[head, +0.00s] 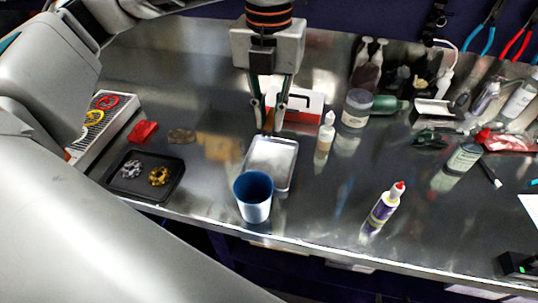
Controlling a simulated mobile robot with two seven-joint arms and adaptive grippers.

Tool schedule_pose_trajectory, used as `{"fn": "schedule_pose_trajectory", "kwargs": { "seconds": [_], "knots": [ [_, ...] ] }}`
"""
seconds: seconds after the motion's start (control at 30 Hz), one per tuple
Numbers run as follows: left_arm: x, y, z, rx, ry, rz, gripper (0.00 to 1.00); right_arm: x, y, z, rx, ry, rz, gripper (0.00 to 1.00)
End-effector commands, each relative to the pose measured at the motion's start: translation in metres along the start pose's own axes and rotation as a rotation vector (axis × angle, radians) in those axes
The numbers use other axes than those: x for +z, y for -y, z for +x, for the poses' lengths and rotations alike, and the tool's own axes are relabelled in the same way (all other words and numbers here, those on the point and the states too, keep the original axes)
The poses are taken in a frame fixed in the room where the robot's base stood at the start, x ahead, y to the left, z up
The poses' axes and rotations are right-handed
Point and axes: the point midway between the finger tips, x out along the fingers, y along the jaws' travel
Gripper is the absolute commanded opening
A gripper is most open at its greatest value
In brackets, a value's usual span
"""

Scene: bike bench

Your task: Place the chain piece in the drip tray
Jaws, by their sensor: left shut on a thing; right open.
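My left gripper (268,122) hangs from the top of the head view, pointing down, at the far edge of a shallow silver metal tray (288,178). It is shut on a small, thin brownish-orange piece, probably the chain piece (268,124), mostly hidden by the fingers. I cannot tell whether the piece touches the tray. The silver tray looks empty and is likely the drip tray. A black tray (147,193) at the left holds a silver ring-shaped part (132,169) and a gold one (159,176). My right gripper is not in view.
A blue cup (254,197) stands at the silver tray's front edge. A small dropper bottle (325,136) is to its right, and a red-and-white box (299,106) behind. A red-capped bottle (383,208) stands front right. Bottles and tools crowd the back right.

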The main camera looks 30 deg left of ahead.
Motion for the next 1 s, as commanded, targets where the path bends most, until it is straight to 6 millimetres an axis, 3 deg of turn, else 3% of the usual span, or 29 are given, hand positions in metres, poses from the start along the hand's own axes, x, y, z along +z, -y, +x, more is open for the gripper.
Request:
{"fn": "schedule_pose_trajectory", "kwargs": {
  "seconds": [0.1,0.3,0.57,0.8,1.0],
  "knots": [
    [-0.002,-0.001,0.031,0.002,-0.006,0.000,0.00,0.001,0.000,0.000,0.000,0.001,0.000,0.41],
    [-0.001,-0.001,0.068,0.001,-0.004,-0.001,0.00,0.001,0.000,0.000,0.000,0.001,0.000,0.41],
    [0.000,-0.001,0.085,0.001,-0.001,-0.001,0.00,0.001,0.000,0.000,0.000,0.001,0.000,0.41],
    [-0.001,-0.001,0.115,0.001,-0.003,-0.001,0.00,0.000,0.000,0.000,0.000,-0.001,0.000,0.41],
    [0.000,-0.001,0.117,0.000,0.000,-0.001,0.00,0.000,0.000,0.000,0.000,-0.001,0.000,0.41]
  ]
}}
